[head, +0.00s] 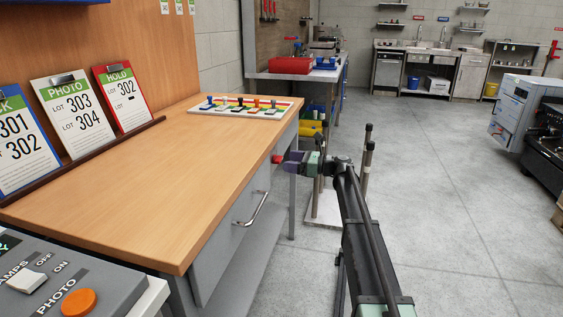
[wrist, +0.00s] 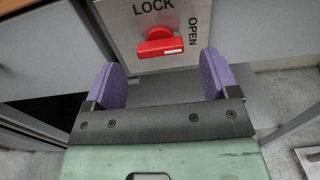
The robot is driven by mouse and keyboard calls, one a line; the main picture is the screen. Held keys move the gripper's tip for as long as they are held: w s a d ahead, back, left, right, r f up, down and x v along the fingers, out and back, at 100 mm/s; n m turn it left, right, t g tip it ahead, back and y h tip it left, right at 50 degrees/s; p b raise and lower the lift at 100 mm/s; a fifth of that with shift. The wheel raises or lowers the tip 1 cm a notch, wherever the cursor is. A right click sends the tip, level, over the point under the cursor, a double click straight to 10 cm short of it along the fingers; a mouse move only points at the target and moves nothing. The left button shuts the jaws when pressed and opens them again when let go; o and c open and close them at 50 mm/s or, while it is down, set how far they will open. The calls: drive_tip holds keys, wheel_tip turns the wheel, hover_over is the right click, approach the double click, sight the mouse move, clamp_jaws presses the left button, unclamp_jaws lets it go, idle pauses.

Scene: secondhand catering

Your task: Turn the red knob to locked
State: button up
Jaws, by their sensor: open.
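The red knob (wrist: 158,43) is on a light metal plate (wrist: 125,18) at the top middle of the wrist view. LOCK is printed above the knob and OPEN to its right. Its grip bar lies about level, with a small white mark at the right end, toward OPEN. My gripper (wrist: 160,75) is open, with one purple finger to the left of the knob and one to the right, both lower in the picture. Nothing is between the fingers, and I see no contact with the knob.
A wooden bench (head: 150,175) with a drawer handle (head: 252,209) stands left of my arm. On it are leaning lot signs (head: 76,112) and a strip of coloured switches (head: 245,106). Thin posts (head: 367,160) stand close behind my gripper.

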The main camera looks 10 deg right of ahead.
sight(281, 160)
drive_tip(key=x, duration=0.4)
drive_tip(key=shift+c, duration=0.2)
drive_tip(key=c, duration=0.9)
